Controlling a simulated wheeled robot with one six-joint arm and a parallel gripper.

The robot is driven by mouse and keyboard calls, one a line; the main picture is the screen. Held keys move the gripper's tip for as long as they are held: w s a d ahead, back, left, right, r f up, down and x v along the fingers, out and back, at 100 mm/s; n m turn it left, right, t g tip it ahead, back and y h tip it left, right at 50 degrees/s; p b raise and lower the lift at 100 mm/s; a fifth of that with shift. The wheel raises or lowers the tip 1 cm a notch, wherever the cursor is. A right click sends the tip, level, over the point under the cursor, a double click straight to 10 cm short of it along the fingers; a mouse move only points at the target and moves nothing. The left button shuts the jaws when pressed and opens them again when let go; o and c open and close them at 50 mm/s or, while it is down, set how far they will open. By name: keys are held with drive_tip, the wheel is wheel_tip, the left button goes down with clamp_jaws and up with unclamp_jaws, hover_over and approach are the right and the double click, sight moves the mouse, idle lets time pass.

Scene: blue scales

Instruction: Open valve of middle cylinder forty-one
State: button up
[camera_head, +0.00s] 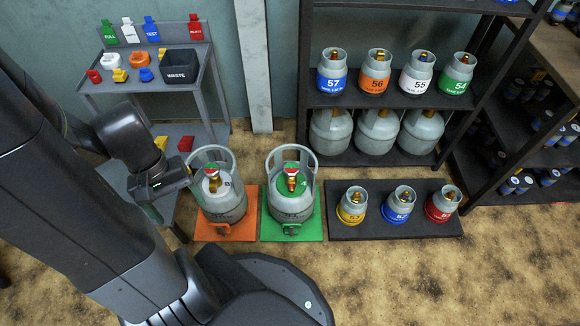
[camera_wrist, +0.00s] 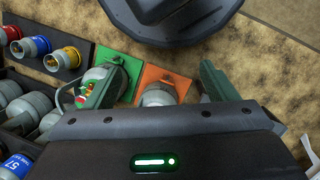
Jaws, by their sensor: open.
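A grey gas cylinder (camera_head: 221,200) with a collar and a red-topped brass valve (camera_head: 213,178) stands upright on an orange mat (camera_head: 240,229). A similar cylinder (camera_head: 292,207) with a green top and a red-topped valve (camera_head: 292,176) stands on a green mat (camera_head: 312,227). I cannot read a forty-one on either. My gripper (camera_head: 172,190) is open and empty, just left of the orange-mat cylinder. In the wrist view the orange-mat cylinder (camera_wrist: 158,95) shows between my spread fingers (camera_wrist: 155,88), its valve hidden. The left finger partly covers the green-mat cylinder (camera_wrist: 97,74).
A dark mat (camera_head: 350,229) with three small cylinders lies to the right. Behind it stands a black shelf (camera_head: 385,101) with several cylinders. A grey table (camera_head: 125,86) with tags, caps and a waste bin (camera_head: 181,66) is at the back left. Floor in front of the mats is partly clear.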

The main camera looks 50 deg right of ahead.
drive_tip(key=w+d+f+m+t+b, duration=0.1)
drive_tip(key=w+d+f+m, duration=0.15)
drive_tip(key=d+m, duration=0.3)
drive_tip(key=w+d+f+m+b, duration=0.1)
drive_tip(key=w+d+f+m, duration=0.1)
drive_tip(key=w+d+m, duration=0.3)
drive_tip(key=m+t+b, duration=0.2)
drive_tip(key=m+b, duration=0.3)
drive_tip(key=m, duration=1.4)
hover_over(291, 168)
wheel_tip(291, 168, down, 12)
drive_tip(key=r, duration=0.1)
wheel_tip(291, 168, down, 14)
drive_tip(key=b, duration=0.4)
drive_tip(key=c, duration=1)
